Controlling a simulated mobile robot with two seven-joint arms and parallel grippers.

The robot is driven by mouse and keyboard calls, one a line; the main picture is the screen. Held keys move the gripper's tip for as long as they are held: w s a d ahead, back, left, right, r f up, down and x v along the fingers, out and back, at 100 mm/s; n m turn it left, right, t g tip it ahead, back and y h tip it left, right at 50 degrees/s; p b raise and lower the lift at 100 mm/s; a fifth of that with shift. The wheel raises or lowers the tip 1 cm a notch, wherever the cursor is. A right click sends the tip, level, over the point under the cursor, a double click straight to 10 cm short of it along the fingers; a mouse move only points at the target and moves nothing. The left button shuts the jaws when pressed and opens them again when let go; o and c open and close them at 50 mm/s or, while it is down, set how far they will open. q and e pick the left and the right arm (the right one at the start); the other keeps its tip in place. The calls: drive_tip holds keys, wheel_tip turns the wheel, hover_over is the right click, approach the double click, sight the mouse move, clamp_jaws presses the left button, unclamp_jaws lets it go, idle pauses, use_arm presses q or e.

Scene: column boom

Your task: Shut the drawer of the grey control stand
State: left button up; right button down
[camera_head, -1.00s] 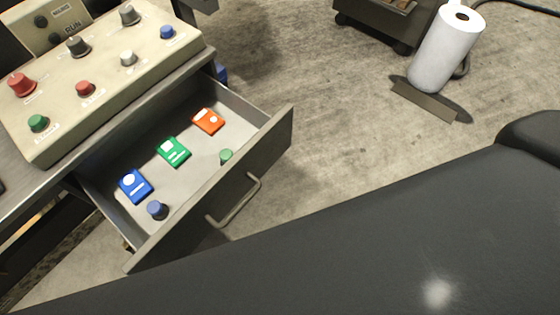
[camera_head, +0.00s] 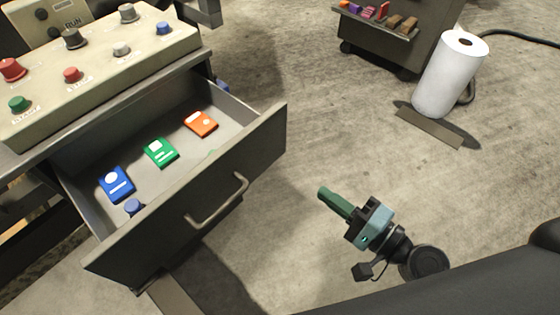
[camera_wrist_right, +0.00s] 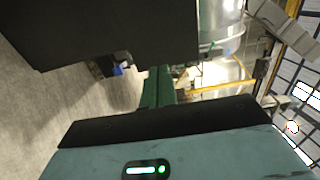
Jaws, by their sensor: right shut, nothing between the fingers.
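The drawer (camera_head: 262,137) of the grey control stand (camera_head: 110,95) is pulled well open, its front facing lower right with a bar handle (camera_head: 218,201). Inside lie a blue card (camera_head: 116,184), a green card (camera_head: 161,152), an orange card (camera_head: 201,123) and a blue knob (camera_head: 133,207). My right gripper (camera_head: 325,193) is shut and empty, to the right of the drawer front and apart from it in the head view. In the right wrist view its green fingers (camera_wrist_right: 158,85) are together, with a dark panel at upper left. My left gripper is not in view.
A control panel (camera_head: 100,65) with several knobs tops the stand. A white paper roll (camera_head: 450,78) stands at upper right behind a flat brown strip (camera_head: 429,128). A dark cart (camera_head: 400,45) with small items is at the top. Bare floor lies right of the drawer.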

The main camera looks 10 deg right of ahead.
sight(265, 151)
drive_tip(key=p+x, duration=0.2)
drive_tip(key=x, duration=1)
drive_tip(key=shift+w+a+p, duration=0.25)
drive_tip(key=shift+w+p, duration=0.05)
drive_tip(key=shift+p, duration=0.05)
drive_tip(key=shift+w+a, duration=0.35)
drive_tip(key=shift+w, duration=0.15)
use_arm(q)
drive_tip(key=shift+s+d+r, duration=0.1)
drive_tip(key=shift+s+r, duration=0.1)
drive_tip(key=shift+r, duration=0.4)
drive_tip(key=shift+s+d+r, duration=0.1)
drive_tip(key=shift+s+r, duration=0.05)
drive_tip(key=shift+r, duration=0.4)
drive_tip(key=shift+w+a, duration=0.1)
use_arm(e)
drive_tip(key=shift+w, duration=0.1)
